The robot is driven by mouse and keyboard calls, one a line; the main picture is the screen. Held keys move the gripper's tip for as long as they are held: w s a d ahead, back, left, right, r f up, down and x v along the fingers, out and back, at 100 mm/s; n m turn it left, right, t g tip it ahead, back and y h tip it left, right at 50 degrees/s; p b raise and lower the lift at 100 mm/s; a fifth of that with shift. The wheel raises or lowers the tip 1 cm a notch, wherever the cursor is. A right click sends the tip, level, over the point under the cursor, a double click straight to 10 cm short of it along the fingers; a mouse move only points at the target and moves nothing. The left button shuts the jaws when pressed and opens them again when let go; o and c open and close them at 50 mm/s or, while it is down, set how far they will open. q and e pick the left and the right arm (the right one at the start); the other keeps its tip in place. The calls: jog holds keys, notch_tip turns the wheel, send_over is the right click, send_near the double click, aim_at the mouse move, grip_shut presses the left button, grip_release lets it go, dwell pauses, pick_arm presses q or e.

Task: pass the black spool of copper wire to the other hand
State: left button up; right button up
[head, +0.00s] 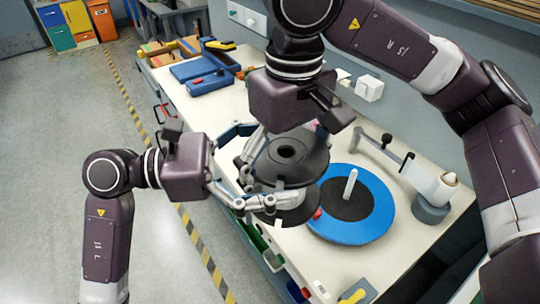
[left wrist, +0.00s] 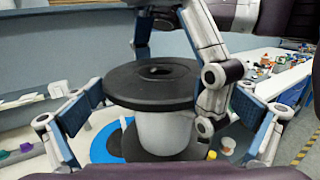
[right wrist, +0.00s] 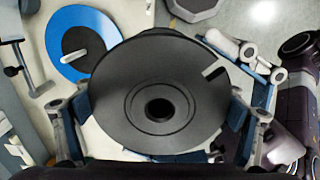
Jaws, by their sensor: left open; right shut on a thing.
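The spool (head: 288,160) has black flanges, and its core (left wrist: 165,130) looks pale; I cannot make out copper colour. My right gripper (right wrist: 160,118) comes from above and is shut on the spool, with its fingers at opposite sides of the flange. My left gripper (head: 262,172) is open, with its fingers spread around the spool from the left. In the left wrist view, the spool stands between the open left fingers (left wrist: 168,115), with gaps on both sides. The spool is held above the bench. Contact of the left fingers is hidden in the head view.
A blue disc (head: 374,222) with a black centre and a white peg lies on the bench (head: 345,262), right of the spool. A grey arm fixture (head: 385,150) stands behind it. Blue trays (head: 205,72) sit at the far left end. The floor on the left is clear.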

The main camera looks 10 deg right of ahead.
jog(key=shift+r, duration=0.1)
pick_arm(q)
jog(key=shift+w, duration=0.1)
jog(key=c, duration=1.4)
jog(key=shift+r, duration=0.1)
jog(key=shift+c, duration=1)
pick_arm(e)
jog(key=o, duration=1.7)
jog(key=shift+o, duration=1.4)
